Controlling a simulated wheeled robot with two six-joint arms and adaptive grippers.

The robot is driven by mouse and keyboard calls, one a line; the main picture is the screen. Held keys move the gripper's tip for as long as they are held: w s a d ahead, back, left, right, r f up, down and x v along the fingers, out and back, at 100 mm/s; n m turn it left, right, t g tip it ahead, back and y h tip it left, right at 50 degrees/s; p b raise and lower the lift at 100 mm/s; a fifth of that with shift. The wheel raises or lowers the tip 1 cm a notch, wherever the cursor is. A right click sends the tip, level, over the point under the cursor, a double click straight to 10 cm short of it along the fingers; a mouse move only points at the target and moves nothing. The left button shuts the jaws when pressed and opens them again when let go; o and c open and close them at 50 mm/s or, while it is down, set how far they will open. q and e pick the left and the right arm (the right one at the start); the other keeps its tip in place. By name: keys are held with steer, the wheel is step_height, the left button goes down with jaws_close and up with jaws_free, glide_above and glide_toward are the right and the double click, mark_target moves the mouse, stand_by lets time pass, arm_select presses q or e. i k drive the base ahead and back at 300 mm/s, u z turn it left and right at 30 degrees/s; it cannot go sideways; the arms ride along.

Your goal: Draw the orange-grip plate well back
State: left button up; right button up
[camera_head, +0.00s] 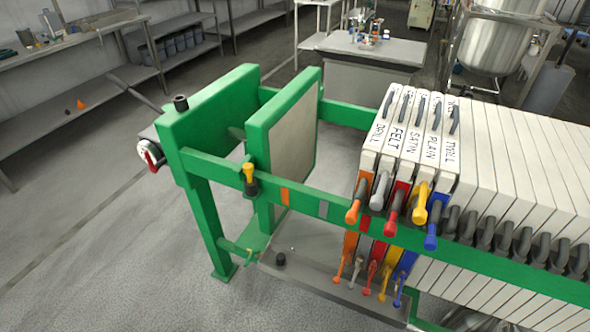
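The orange-grip plate (381,134) is the leftmost white plate in the pack on the green press frame. Its top label seems to read DRILL. It has a dark top handle, an orange side grip (354,212) over the near rail and an orange lower handle (340,268). It stands upright, close beside the plate labelled FELT (397,137), which has a grey grip (379,198). Plates labelled SATIN, PLAIN and TWILL follow to the right, with red, yellow and blue grips. Neither of my grippers can be made out in the view.
A wide gap lies between the orange-grip plate and the green pressing plate (285,115) on the left. The near green rail (305,203) bears orange and grey marks and a yellow-topped knob (248,172). A grey tray (310,272) sits below. Plain white plates (515,150) fill the right.

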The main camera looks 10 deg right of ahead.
mark_target(368, 168)
steer(key=u, duration=1.4)
steer(key=i, duration=1.75)
steer(key=z, duration=3.95)
steer(key=k, duration=0.65)
steer(key=u, duration=0.9)
steer(key=i, duration=0.5)
